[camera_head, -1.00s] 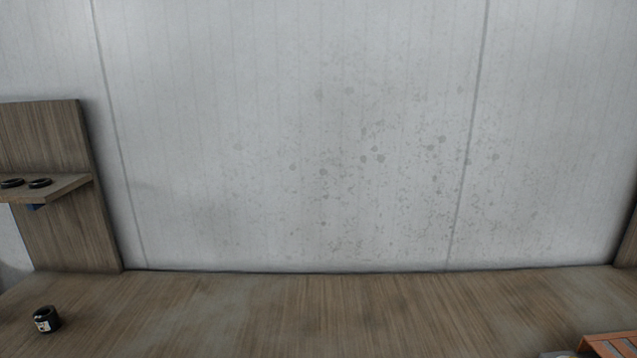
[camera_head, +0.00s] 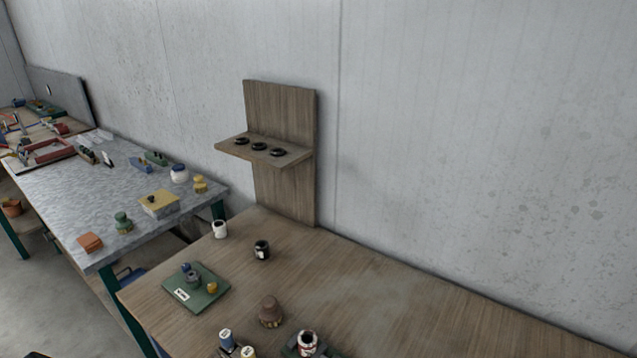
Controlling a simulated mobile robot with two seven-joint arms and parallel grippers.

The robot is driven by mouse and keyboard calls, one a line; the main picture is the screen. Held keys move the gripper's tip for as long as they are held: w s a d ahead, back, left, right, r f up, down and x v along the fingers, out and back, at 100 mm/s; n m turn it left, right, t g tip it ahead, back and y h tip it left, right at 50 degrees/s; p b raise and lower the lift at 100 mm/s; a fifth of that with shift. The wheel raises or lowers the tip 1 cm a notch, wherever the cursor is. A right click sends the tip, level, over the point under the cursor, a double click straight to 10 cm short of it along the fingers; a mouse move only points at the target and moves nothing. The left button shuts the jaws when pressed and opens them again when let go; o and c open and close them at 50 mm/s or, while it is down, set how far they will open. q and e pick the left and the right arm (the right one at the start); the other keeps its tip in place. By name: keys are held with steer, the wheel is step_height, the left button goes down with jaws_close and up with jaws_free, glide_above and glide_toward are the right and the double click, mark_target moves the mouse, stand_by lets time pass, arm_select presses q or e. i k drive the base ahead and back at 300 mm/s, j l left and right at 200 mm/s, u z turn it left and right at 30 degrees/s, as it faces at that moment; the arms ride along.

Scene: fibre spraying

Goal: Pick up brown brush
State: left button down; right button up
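A brown, knob-like object (camera_head: 271,312) with a narrower rounded top stands on the wooden table (camera_head: 400,310), near the lower middle of the head view. It may be the brown brush, but it is too small to tell for certain. No other brown brush can be made out. Neither of my grippers is in view.
Near it are a green board (camera_head: 211,294) with small items, a black jar (camera_head: 262,250), a white jar (camera_head: 220,229) and several containers at the bottom edge. A wooden shelf (camera_head: 300,157) stands behind. The right side of the table looks clear. A grey table (camera_head: 80,205) is left.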

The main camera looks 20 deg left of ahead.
mark_target(269, 312)
steer(key=u, duration=1)
